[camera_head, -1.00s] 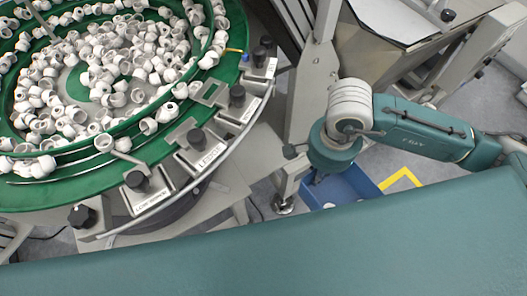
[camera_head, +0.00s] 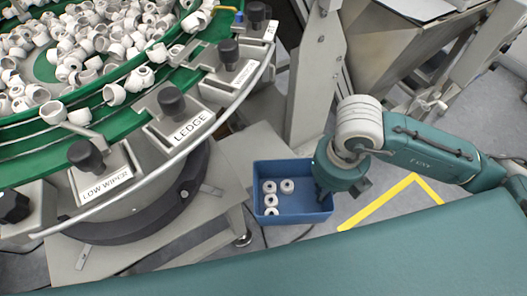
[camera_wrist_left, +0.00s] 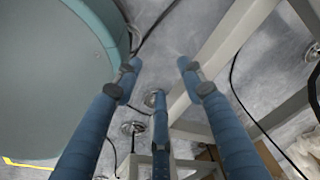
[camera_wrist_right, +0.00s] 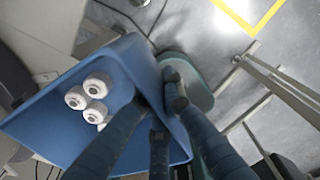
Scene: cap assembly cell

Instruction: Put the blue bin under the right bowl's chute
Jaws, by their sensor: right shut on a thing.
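The blue bin (camera_head: 300,219) is upright beside the feeder stand's leg, with several white ring-like parts (camera_head: 287,186) inside. My right gripper (camera_head: 322,194) is at the bin's right side, its fingers shut on the wall there. The right wrist view shows the bin (camera_wrist_right: 50,128) tilted in the picture, with the gripper's fingers (camera_wrist_right: 165,112) astride its wall. A green bowl (camera_head: 150,98) full of white caps stands at the upper left; no chute can be made out for certain. My left gripper (camera_wrist_left: 158,78) shows only in its wrist view, fingers apart and empty above the floor.
A yellow floor line (camera_head: 380,203) lies right of the bin. A grey post (camera_head: 316,85) rises behind it, and the stand's foot (camera_head: 243,239) is close at its left. A grey metal hopper (camera_head: 395,50) stands at the back right. Cables lie on the floor.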

